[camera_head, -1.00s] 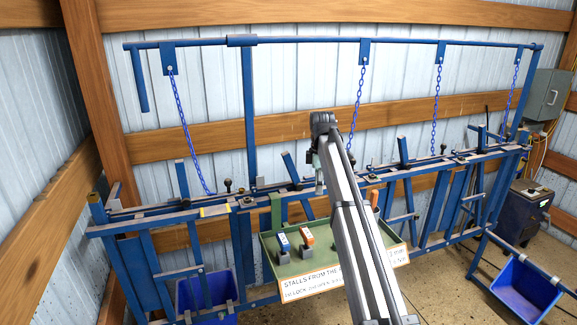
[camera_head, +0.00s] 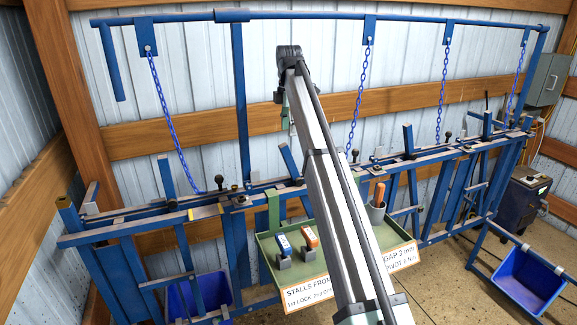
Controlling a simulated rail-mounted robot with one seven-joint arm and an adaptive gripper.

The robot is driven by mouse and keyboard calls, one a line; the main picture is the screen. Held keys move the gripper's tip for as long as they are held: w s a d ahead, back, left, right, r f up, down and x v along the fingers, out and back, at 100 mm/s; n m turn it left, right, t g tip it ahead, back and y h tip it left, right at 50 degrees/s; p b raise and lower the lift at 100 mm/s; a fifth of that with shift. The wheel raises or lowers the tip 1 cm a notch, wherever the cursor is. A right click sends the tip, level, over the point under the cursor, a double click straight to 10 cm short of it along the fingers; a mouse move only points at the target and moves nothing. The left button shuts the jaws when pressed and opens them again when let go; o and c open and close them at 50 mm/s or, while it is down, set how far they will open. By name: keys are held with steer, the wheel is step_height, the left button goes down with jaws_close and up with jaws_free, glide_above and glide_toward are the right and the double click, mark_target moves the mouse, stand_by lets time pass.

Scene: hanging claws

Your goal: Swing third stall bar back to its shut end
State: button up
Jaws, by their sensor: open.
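The blue stall frame (camera_head: 140,222) runs along the wall with a row of stall bars. From the left, short upright bar ends stand at the first stall (camera_head: 165,176), the second (camera_head: 289,160), which leans left, the third (camera_head: 408,138) and the far right (camera_head: 487,120). The sign is partly covered, so I cannot tell from which side stalls are counted. My gripper (camera_head: 288,118) hangs from the raised arm end, above the rail near the second bar. It is mostly hidden behind my arm, open, and apart from the bars; nothing shows in it.
A green tray (camera_head: 262,255) with blue and orange handled tools and a sign (camera_head: 305,295) hangs in front of the frame. Blue chains (camera_head: 170,120) hang from the overhead pipe (camera_head: 300,15). A blue bin (camera_head: 528,280) stands at right. Black-knobbed levers line the rail.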

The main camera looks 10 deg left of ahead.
mark_target(289, 159)
step_height(289, 159, down, 12)
steer(key=p, duration=0.3)
steer(key=shift+f, duration=0.15)
jaws_close()
